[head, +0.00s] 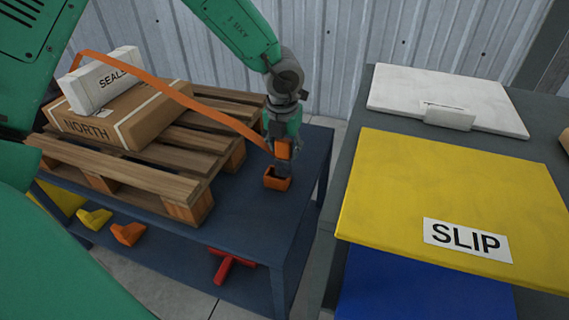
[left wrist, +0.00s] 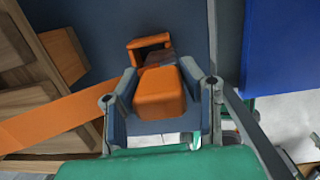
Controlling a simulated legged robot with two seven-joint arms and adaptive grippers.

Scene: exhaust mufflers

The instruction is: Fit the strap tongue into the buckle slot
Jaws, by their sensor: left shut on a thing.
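My left gripper (head: 283,143) is shut on the orange strap tongue (head: 283,151), above the right end of the blue table. In the left wrist view, the gripper (left wrist: 162,92) has a finger on each side of the tongue's orange block (left wrist: 160,96). The tongue's dark tip (left wrist: 160,58) points to the orange buckle (left wrist: 150,41). The buckle (head: 278,184) is an open-topped orange box standing on the table. The tip is at the buckle's opening; I cannot tell how deep it is. The orange strap (head: 180,97) runs from the tongue over the boxes. My right gripper is not in view.
A wooden pallet (head: 130,177) on the blue table (head: 240,222) carries a brown NORTH box (head: 125,118) and a white SEALS box (head: 100,82). A grey table to the right holds a yellow SLIP panel (head: 450,190) and a white panel (head: 450,95). Orange, yellow and red pieces lie below.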

